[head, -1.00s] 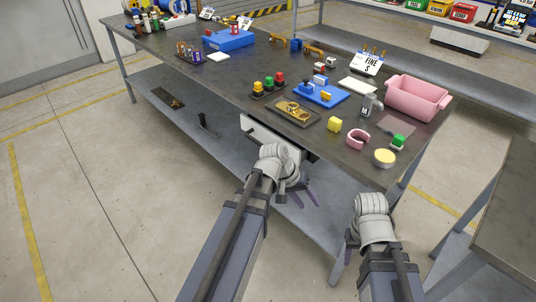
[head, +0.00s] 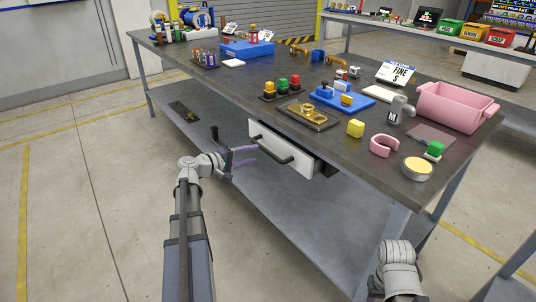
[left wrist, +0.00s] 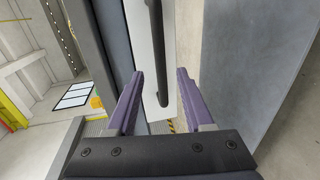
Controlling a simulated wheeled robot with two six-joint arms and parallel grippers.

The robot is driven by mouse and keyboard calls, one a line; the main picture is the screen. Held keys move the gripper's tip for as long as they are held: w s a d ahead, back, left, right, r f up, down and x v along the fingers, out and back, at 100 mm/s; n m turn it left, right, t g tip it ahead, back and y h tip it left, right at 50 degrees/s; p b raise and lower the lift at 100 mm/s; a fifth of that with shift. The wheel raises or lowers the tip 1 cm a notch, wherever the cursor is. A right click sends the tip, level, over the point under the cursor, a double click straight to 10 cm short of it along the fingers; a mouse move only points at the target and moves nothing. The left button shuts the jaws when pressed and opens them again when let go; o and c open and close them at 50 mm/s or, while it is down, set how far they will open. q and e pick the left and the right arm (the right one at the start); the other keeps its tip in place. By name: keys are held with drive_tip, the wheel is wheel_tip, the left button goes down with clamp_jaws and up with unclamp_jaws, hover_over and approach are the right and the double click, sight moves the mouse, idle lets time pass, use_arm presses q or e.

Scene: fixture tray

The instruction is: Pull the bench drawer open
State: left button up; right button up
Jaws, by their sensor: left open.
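The bench drawer (head: 296,158) has a white front below the bench top, with a dark bar handle (head: 276,156) across it. In the left wrist view the white front (left wrist: 134,28) stands upright in the picture, and the handle (left wrist: 157,50) shows between my finger lines. My left gripper (head: 250,156) is open, its purple fingers at the left end of the handle. In the left wrist view the left gripper (left wrist: 160,76) is open too, with nothing clamped. Contact with the handle cannot be told. My right arm's wrist shows at lower right, without its fingers.
A lower shelf (head: 290,205) runs underneath. The floor at left is clear.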

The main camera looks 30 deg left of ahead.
sight(265, 151)
use_arm(q)
drive_tip(key=b+x, duration=0.1)
drive_tip(key=x, duration=0.6)
drive_tip(key=shift+w+d+f, duration=0.15)
drive_tip(key=shift+c, duration=0.2)
clamp_jaws()
idle(1.0)
